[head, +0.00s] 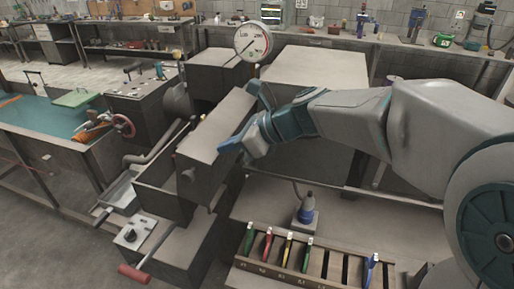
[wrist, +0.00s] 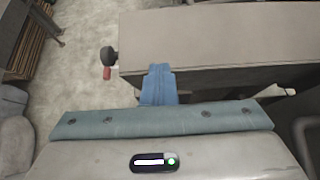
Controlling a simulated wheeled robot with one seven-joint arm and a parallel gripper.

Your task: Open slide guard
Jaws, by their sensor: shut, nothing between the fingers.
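The likely slide guard is a long dark-grey box cover (head: 208,127) on the machine left of centre in the head view. A dark round knob (head: 187,174) sits on its near end. In the wrist view the grey cover (wrist: 225,45) fills the upper right, and the knob (wrist: 108,56) sticks out at its left end. My gripper (head: 232,146) is shut and empty at the cover's right side. In the wrist view its blue fingers (wrist: 159,84) overlap the cover's lower edge near the knob end. I cannot tell whether they touch it.
A round dial gauge (head: 252,41) stands behind the cover. A red-handled lever (head: 134,273) sticks out at the front. Open floor lies at the left front.

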